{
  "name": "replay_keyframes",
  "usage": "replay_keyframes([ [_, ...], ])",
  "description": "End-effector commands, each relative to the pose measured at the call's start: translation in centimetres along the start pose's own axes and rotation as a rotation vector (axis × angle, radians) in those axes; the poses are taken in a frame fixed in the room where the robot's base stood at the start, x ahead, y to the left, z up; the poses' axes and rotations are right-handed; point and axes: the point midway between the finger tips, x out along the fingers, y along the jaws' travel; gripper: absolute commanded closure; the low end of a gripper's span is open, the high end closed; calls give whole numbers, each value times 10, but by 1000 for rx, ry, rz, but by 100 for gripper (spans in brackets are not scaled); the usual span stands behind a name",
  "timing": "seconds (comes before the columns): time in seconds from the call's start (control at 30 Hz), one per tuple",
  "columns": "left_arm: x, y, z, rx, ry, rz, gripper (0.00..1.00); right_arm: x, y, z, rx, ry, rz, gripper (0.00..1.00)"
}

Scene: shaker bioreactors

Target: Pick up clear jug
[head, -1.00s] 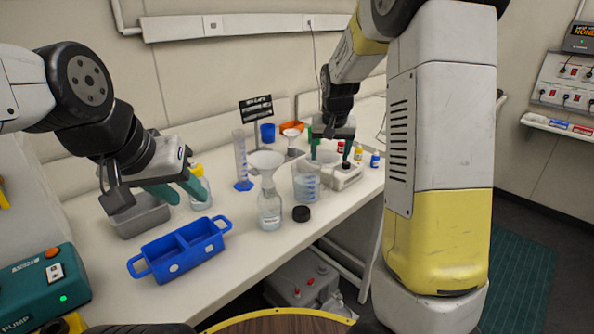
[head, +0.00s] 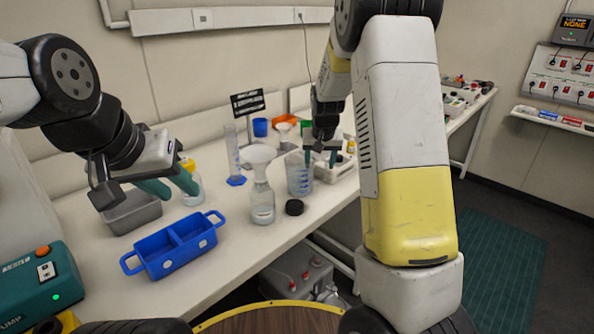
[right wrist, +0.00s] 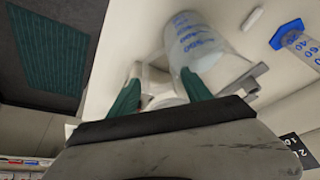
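The clear jug (head: 299,178), see-through with blue markings, stands upright on the white bench. In the right wrist view the clear jug (right wrist: 192,40) is just beyond the fingertips, nearer the right-hand one. My right gripper (head: 320,158) has its green fingers apart, beside the jug's upper right side in the head view. In the right wrist view my right gripper (right wrist: 160,80) is open, and I cannot tell whether a finger touches the jug. My left gripper (head: 170,185) is open and empty above a grey tray (head: 130,214).
A blue two-part carrier (head: 172,247), a measuring cylinder (head: 233,155) and a white device (head: 340,168) are nearby.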

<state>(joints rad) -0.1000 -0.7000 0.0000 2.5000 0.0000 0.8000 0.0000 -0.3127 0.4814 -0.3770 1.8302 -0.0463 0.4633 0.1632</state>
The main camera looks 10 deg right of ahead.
Motion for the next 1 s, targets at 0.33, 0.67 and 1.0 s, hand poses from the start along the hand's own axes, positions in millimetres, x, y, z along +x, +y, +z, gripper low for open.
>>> replay_keyframes([
  [0.33,0,0,0,0,0,0,64,0,0,0,0,-1,1,100],
  [0.67,0,0,0,0,0,0,64,-2,0,-1,0,1,0,100],
  [1.0,0,0,0,0,0,0,64,-32,-1,-14,-1,5,-1,100],
])
